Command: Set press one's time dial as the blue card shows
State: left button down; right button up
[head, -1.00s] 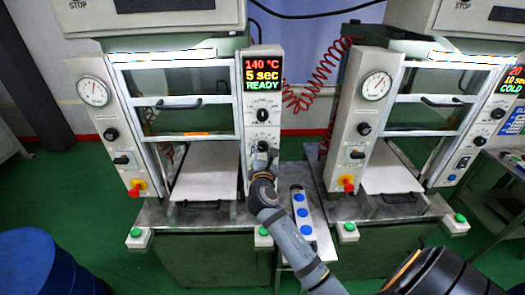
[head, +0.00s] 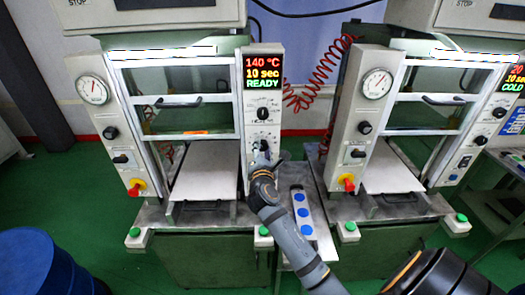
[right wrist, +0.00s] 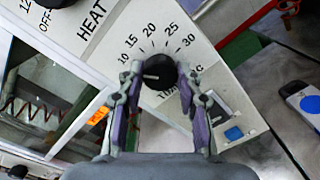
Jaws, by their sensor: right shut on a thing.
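The time dial (right wrist: 158,74) is a black knob on the left press's white panel, with a scale from 10 to 30 around it in the right wrist view. My right gripper (right wrist: 160,88) is shut on the knob, one finger on each side. The left press's display (head: 263,73) reads 140 °C, 10 sec, READY. A blue card (head: 513,122) hangs at the far right edge; its text is too small to read. My left gripper is not in view.
The heat dial (head: 263,113) sits just above the time dial. A second press (head: 375,115) stands to the right; its display (head: 514,82) shows 10 sec and COLD. A strip with blue discs (head: 296,193) lies between the presses. A blue drum (head: 40,265) stands front left.

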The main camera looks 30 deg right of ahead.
jog(key=m+b, duration=0.2)
jog(key=m, duration=0.4)
jog(key=shift+f, duration=0.1)
jog(key=m+b, duration=0.3)
jog(key=m, duration=0.3)
jog(key=shift+m, duration=0.3)
jog(key=m+b, duration=0.4)
jog(key=m, duration=0.2)
jog(key=shift+f+y, duration=0.1)
jog(key=shift+y, duration=0.2)
jog(key=m+b, duration=0.3)
jog(key=m, duration=0.2)
jog(key=shift+d+m+b, duration=0.1)
jog(key=shift+m+b, duration=0.2)
jog(key=o, duration=1.1)
jog(key=shift+o, duration=0.2)
jog(key=shift+r, duration=0.2)
jog(key=shift+s, duration=0.1)
